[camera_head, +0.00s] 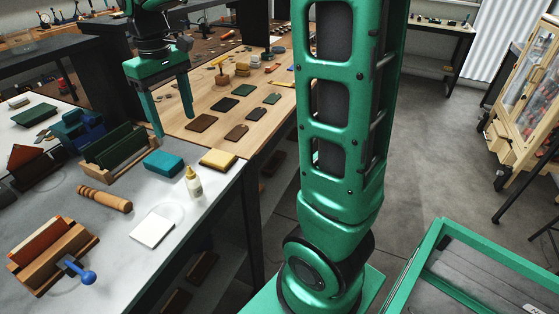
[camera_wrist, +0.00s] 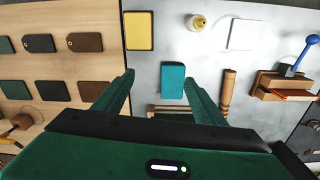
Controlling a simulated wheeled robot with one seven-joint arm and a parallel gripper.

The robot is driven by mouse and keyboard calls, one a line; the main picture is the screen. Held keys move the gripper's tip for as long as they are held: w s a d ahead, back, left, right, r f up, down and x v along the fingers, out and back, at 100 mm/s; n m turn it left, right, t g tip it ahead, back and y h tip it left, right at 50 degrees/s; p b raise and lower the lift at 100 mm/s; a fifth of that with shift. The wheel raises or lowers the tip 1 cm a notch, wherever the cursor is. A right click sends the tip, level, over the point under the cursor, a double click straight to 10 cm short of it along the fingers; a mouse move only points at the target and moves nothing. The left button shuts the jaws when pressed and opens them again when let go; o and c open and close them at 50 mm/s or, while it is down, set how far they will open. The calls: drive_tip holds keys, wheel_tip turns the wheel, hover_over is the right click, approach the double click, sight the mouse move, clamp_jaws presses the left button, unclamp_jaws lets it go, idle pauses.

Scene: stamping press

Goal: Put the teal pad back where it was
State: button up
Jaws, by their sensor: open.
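The teal pad (camera_head: 164,163) lies flat on the grey-white tabletop, between the wooden rack with dark green plates and the yellow pad (camera_head: 217,159). It also shows in the wrist view (camera_wrist: 173,84), ahead of and between my fingers as seen there. My gripper (camera_head: 174,127) is open and empty, with its fingers pointing down above the table behind the pad. In the wrist view both fingers of my gripper (camera_wrist: 160,77) are spread apart, and the pad appears untouched. The exact height above the pad is hard to tell.
The wooden rack (camera_head: 120,155) stands close left of the pad. A wooden press with a blue handle (camera_head: 88,276) is at front left.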

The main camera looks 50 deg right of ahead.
drive_tip(key=s+d+f+m, duration=0.2)
drive_tip(key=s+d+m, duration=0.1)
drive_tip(key=s, duration=0.6)
drive_tip(key=s+d+f+m, duration=0.2)
drive_tip(key=s+d, duration=0.3)
drive_tip(key=s, duration=0.4)
drive_tip(key=s+d+f+m, duration=0.3)
drive_tip(key=s+d+f, duration=0.1)
drive_tip(key=s, duration=0.5)
drive_tip(key=shift+s+d+f+m, duration=0.25)
drive_tip(key=shift+d+m, duration=0.05)
drive_tip(key=shift+d, duration=0.15)
drive_tip(key=shift+w+f, duration=0.25)
drive_tip(key=shift+w, duration=0.4)
